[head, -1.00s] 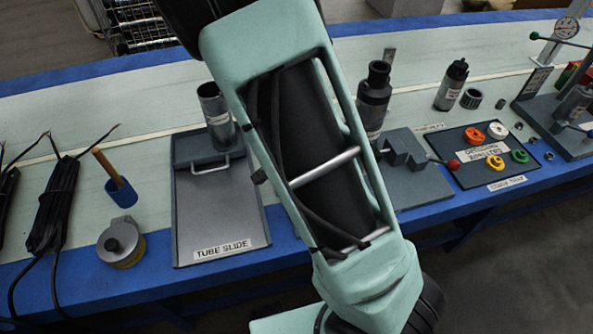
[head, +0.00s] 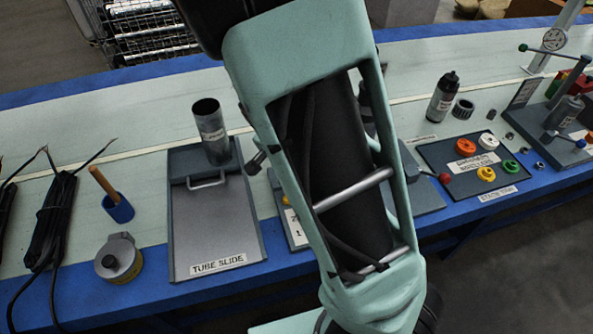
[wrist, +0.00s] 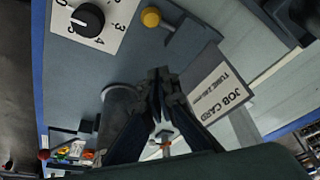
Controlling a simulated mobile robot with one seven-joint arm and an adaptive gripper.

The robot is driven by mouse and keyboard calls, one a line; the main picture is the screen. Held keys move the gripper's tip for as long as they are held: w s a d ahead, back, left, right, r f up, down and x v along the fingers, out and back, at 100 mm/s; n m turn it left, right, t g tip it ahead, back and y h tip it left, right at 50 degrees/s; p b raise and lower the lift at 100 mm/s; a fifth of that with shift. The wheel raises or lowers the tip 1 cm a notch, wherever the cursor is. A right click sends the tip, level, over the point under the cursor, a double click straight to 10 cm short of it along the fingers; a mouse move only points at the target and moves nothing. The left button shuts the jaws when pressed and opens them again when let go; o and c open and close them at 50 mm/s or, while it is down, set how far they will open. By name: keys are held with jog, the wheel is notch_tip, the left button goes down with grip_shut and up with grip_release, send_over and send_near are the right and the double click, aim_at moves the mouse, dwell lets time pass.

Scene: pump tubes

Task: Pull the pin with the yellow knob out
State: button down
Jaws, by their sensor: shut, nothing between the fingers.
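The yellow knob (wrist: 151,17) shows at the top of the wrist view, on a grey block beside a white dial plate with a black knob (wrist: 88,20).
A job card (wrist: 220,85) lies right of my fingers in the wrist view. A grey cylinder (wrist: 118,105) stands close on their left. In the head view, the tube slide tray (head: 214,225) with an upright tube (head: 211,130) is left of my arm, and a tray of coloured rings (head: 450,155) is right.

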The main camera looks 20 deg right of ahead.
jog(key=shift+p+v, duration=0.5)
jog(key=shift+v, duration=1.4)
